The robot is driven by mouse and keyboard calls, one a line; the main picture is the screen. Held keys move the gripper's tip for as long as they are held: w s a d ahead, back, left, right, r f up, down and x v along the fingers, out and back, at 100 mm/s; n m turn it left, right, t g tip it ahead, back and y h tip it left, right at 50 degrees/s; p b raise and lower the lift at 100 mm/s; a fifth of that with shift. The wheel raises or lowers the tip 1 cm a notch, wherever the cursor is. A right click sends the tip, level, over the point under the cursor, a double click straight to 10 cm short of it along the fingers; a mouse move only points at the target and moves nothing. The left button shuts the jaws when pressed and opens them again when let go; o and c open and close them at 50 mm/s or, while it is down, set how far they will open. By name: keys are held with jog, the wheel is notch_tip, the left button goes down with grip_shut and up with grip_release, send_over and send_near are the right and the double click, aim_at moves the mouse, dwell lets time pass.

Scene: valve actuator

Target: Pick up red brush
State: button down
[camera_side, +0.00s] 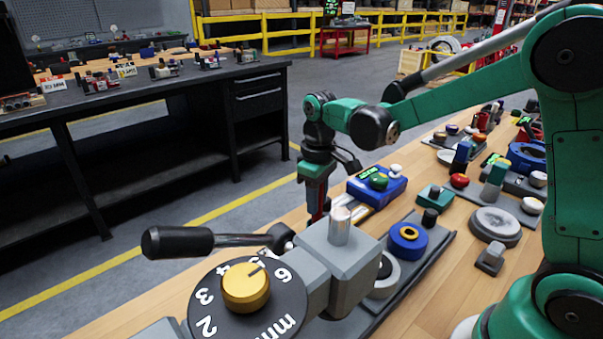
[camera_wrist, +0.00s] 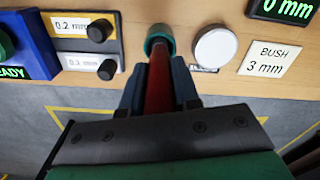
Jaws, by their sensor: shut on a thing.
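The red brush (camera_wrist: 157,88) shows in the wrist view as a red shaft running up the middle, between the two dark fingers of my gripper (camera_wrist: 158,72). The fingers are shut on it. Its far end meets a round teal cup-like piece (camera_wrist: 160,40); I cannot tell whether it sits in this piece or only overlaps it. In the side view my gripper (camera_side: 318,208) points down near the table's far edge, with the red shaft (camera_side: 316,188) at its fingers. The lower end is hidden behind the grey valve block.
A grey valve block (camera_side: 345,255) with a yellow knob (camera_side: 246,288) and a black-handled lever (camera_side: 180,242) stands in front. A blue box (camera_side: 378,186) is right of my gripper. In the wrist view, a white round piece (camera_wrist: 216,48) and black knobs (camera_wrist: 100,31) flank the brush.

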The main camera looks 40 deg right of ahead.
notch_tip(320, 180, up, 20)
dwell(0.6)
jog(key=shift+f, duration=0.2)
dwell(0.9)
jog(key=a+f, duration=0.4)
jog(key=f, duration=0.4)
jog(key=a+f, duration=0.3)
jog(key=f, duration=0.6)
jog(key=shift+w+a, duration=0.2)
jog(key=shift+a, duration=0.15)
jog(key=shift+f, duration=0.65)
dwell(1.2)
notch_tip(320, 180, up, 7)
dwell(0.7)
dwell(0.4)
